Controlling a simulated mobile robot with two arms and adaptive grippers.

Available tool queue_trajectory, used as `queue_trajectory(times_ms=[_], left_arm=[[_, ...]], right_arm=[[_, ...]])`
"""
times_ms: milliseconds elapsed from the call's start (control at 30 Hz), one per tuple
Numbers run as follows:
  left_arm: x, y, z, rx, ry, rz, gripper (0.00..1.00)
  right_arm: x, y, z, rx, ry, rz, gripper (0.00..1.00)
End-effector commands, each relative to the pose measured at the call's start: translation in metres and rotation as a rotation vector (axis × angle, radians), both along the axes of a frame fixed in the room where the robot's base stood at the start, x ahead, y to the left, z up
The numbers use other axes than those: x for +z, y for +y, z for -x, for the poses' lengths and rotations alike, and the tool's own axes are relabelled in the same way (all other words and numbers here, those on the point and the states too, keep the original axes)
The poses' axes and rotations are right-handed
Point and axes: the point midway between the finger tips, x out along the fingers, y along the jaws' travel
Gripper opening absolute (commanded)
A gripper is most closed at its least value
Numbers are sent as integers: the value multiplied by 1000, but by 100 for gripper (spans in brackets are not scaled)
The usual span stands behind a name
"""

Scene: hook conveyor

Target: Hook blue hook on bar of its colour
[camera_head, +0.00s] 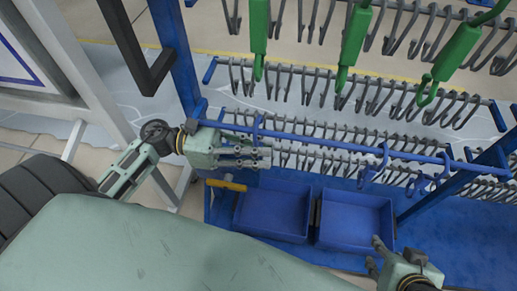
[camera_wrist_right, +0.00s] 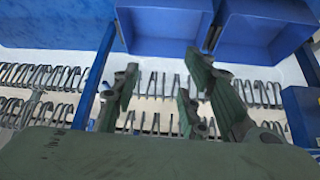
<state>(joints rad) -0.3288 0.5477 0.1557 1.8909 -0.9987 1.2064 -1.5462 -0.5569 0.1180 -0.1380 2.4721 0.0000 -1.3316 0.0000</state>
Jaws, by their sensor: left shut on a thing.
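The blue bar (camera_head: 320,139) runs across the head view from upper left to lower right, in front of rows of grey hooks. My left gripper (camera_head: 262,156) is just below the bar near its left end. It is shut on a blue hook (camera_head: 257,127), whose upper part shows at the bar above the fingers. The fingers hide the lower part, and I cannot tell whether the hook bears on the bar. Other blue hooks (camera_head: 385,154) are at the bar further right. My right gripper (camera_head: 376,256) is low at the right, fingers apart and empty; it also shows in the right wrist view (camera_wrist_right: 165,90).
Two blue bins, left (camera_head: 272,211) and right (camera_head: 355,218), sit below the bar. A yellow piece (camera_head: 226,185) is by the left bin's corner. Green hooks (camera_head: 352,40) hang above. Blue posts (camera_head: 176,55) stand at the left and right.

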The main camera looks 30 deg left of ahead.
Motion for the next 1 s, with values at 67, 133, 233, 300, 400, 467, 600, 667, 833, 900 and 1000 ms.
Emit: queue_trajectory(times_ms=[67, 133, 233, 300, 400, 467, 600, 667, 833, 900, 1000], left_arm=[[-2, 0, -1, 1, 2, 0, 0], [-4, 1, -2, 2, 2, 0, 0], [-5, 1, -3, 2, 2, 0, 0], [-6, 1, -3, 3, 3, 0, 0], [-7, 1, -4, 3, 3, 0, 0], [-8, 1, -5, 3, 3, 0, 0], [-10, 2, -6, 4, 3, 0, 0], [-10, 2, -7, 4, 3, 0, 0], [-13, 2, -9, 5, 4, 0, 0], [-13, 2, -9, 5, 4, 0, 0], [-14, 3, -10, 6, 5, 1, 0]], right_arm=[[1, 2, -6, 3, -27, -6, 40], [4, 4, -11, 4, -52, -11, 40], [7, 6, -19, 7, -88, -19, 40], [10, 8, -23, 9, -112, -25, 40], [14, 10, -31, 12, -148, -32, 40], [17, 12, -35, 13, -170, -37, 40], [23, 15, -44, 17, -220, -47, 40], [26, 16, -48, 18, -241, -53, 40], [35, 20, -59, 23, -303, -66, 40], [39, 22, -63, 25, -330, -72, 40], [45, 24, -69, 27, -368, -81, 40]])
